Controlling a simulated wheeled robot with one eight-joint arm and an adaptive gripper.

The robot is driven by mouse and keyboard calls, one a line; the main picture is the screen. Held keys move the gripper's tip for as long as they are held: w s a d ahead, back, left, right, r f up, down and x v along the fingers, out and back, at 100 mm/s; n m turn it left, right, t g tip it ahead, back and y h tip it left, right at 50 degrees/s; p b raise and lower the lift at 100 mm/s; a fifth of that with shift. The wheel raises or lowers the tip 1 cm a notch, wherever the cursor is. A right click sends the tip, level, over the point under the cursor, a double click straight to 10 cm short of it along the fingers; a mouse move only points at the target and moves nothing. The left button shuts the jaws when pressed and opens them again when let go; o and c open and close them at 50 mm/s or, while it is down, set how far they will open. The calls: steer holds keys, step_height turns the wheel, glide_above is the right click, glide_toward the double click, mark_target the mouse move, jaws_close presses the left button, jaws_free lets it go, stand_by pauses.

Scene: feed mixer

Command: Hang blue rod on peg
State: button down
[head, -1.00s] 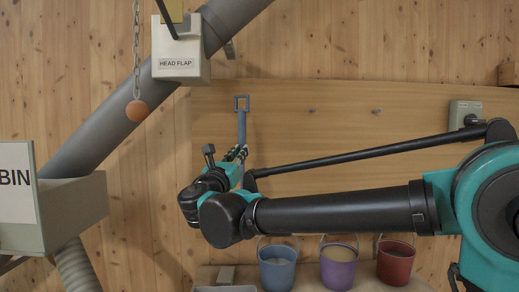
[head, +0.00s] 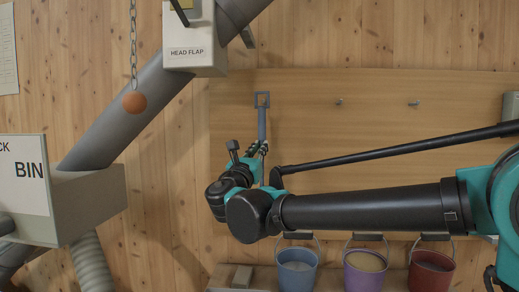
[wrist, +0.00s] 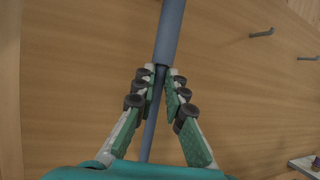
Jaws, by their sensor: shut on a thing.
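The blue rod (head: 262,125) stands upright in front of the wooden board, with a square loop at its top. My gripper (head: 259,148) is shut on its lower part. In the wrist view, the fingers (wrist: 158,78) close on the narrower dark shaft just below the thick blue part (wrist: 169,35). The loop is out of the wrist view. Two bare pegs (head: 338,101) (head: 414,103) stick out of the board to the right, about level with the loop. I cannot tell whether a peg lies behind or inside the loop.
Blue (head: 298,270), purple (head: 366,270) and red (head: 432,270) buckets stand below my arm. The board right of the rod is mostly clear.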

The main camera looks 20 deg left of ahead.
steer(key=w+a+f, duration=0.1)
steer(key=w, duration=0.6)
steer(key=shift+a+f, duration=0.2)
steer(key=shift+a, duration=0.15)
stand_by(0.5)
stand_by(0.5)
steer(key=c, duration=1.5)
jaws_free()
steer(key=shift+s+f, duration=0.1)
steer(key=shift+s, duration=0.05)
